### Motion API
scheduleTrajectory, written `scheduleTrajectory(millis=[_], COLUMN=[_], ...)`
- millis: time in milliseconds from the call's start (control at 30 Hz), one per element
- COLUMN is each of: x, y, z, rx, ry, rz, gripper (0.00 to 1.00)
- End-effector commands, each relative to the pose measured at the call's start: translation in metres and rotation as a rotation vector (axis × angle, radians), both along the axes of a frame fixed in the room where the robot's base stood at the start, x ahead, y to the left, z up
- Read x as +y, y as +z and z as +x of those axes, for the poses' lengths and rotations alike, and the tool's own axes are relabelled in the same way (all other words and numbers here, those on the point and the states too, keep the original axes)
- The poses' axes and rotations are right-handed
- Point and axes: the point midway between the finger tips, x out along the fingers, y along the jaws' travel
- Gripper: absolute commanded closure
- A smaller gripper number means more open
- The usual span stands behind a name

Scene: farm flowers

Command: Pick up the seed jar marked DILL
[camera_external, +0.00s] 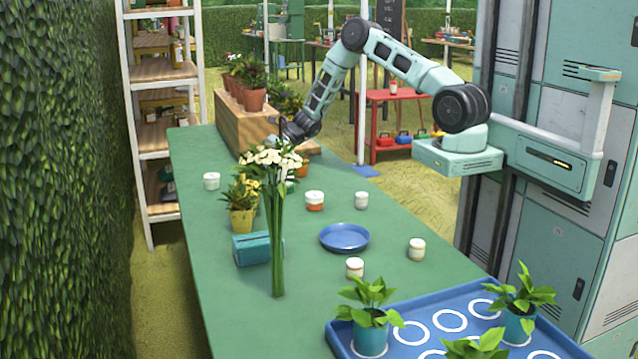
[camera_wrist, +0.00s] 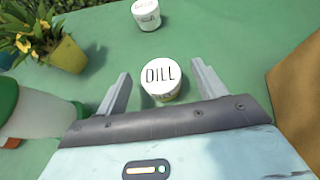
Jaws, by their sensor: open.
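The DILL seed jar (camera_wrist: 161,82) is a small white jar with its name in black on the lid. In the wrist view it stands on the green table between and slightly below my open gripper fingers (camera_wrist: 161,70). The fingers are apart on either side of it, with no clear contact. In the external view my gripper (camera_external: 290,133) is low over the far part of the table, beside the wooden crate. I cannot make out the DILL jar there; the white flowers and my arm cover that area.
Another white jar (camera_wrist: 146,14) and a yellow flowerpot (camera_wrist: 66,54) stand beyond. A white, green-topped object (camera_wrist: 40,118) is close at left. The wooden crate (camera_external: 230,124) is close beside my gripper. Tall white flowers (camera_external: 276,230), a blue plate (camera_external: 345,238) and several jars occupy the table.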

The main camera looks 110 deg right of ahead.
Motion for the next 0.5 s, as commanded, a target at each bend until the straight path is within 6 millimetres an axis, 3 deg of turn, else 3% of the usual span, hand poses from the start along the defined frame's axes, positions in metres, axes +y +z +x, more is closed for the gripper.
scheduleTrajectory(millis=[233, 400, 500], x=[0.0001, 0.0001, 0.0001], y=[-0.0017, -0.0016, -0.0014], z=[0.0027, 0.0026, 0.0026], rx=[0.000, 0.000, 0.000], ry=[-0.001, -0.001, -0.001], rz=[0.000, 0.000, 0.000], gripper=[0.33, 0.79, 0.79])
